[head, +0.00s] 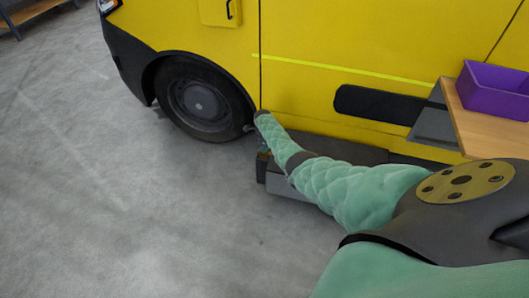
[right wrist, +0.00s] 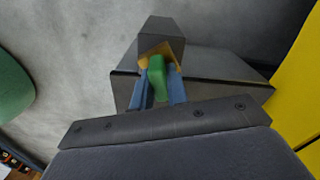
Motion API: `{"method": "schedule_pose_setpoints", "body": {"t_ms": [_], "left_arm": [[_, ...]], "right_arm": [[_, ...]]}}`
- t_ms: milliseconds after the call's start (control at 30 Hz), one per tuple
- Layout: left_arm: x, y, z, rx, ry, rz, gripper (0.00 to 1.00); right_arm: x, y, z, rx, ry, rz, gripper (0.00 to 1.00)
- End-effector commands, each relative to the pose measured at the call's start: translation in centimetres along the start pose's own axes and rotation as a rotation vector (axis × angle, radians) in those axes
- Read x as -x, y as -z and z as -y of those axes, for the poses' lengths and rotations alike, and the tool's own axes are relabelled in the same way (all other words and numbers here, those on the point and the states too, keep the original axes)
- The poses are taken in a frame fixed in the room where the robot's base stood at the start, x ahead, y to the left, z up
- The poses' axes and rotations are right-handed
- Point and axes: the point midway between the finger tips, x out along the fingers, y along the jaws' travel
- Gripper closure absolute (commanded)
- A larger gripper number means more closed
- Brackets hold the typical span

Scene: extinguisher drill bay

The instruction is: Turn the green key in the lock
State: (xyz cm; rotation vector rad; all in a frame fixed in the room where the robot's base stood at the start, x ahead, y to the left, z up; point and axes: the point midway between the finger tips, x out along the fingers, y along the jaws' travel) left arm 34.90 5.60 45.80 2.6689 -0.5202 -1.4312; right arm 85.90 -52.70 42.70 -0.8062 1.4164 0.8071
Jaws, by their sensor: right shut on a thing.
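The green key (right wrist: 157,78) stands between the two blue fingers of my right gripper (right wrist: 160,90) in the right wrist view, and the gripper is shut on it. The far end of the key meets the brass-yellow face of the lock, whose dark grey housing (right wrist: 161,28) shows just beyond. How deep the key sits cannot be seen. In the head view my right gripper (head: 264,148) is low beside the van, at the end of the outstretched arm; the key is not clear there. My left gripper is not in view.
A grey step or box (head: 290,187) runs along the foot of the yellow van (head: 340,40), behind the front wheel (head: 202,100). A purple bin (head: 488,95) stands on a wooden surface (head: 500,133) at the right. The concrete floor (head: 120,190) at the left is clear.

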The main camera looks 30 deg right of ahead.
Motion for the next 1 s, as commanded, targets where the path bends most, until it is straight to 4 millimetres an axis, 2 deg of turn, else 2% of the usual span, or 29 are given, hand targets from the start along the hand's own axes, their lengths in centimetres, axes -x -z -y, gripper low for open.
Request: {"method": "schedule_pose_setpoints", "body": {"t_ms": [500,533,633,667,1000], "left_arm": [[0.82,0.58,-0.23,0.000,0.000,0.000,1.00],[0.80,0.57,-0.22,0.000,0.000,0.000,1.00],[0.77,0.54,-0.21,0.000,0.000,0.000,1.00],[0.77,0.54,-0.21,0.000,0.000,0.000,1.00],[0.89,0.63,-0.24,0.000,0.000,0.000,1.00]], "right_arm": [[0.10,-0.07,0.02,-0.542,0.000,0.000,1.00],[0.06,-0.03,0.03,-0.557,0.000,0.000,0.83],[0.02,0.00,0.02,-0.550,0.001,-0.001,0.63],[0.02,0.00,0.02,-0.549,0.001,-0.001,0.59],[0.28,-0.01,0.02,-0.547,0.001,-0.001,0.59]]}}
